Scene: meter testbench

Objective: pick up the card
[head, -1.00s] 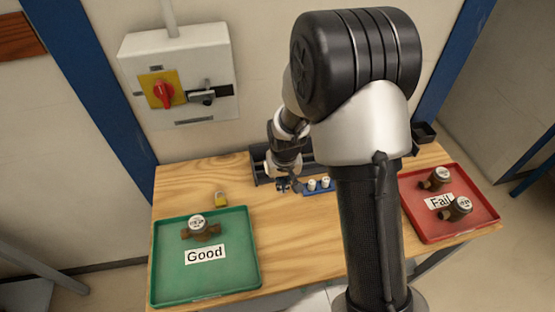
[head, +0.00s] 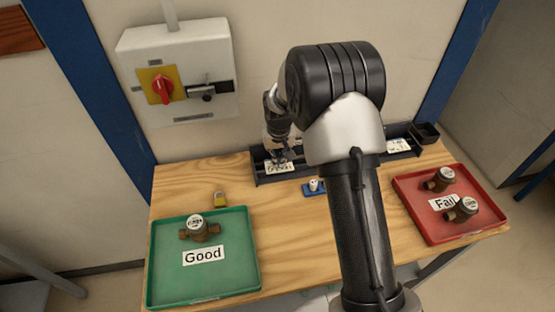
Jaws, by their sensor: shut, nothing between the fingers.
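A white card (head: 279,167) with dark print lies at the left end of a long black rack (head: 262,179) at the back of the table. A second white card (head: 398,145) shows at the rack's right end. My gripper (head: 281,160) is shut and empty, at the upper edge of the left card and partly covering it. I cannot tell whether it touches the card. My arm hides the middle of the rack.
A blue holder (head: 307,192) with a white piece stands in front of the rack, partly behind my arm. Bare wood lies between the trays.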

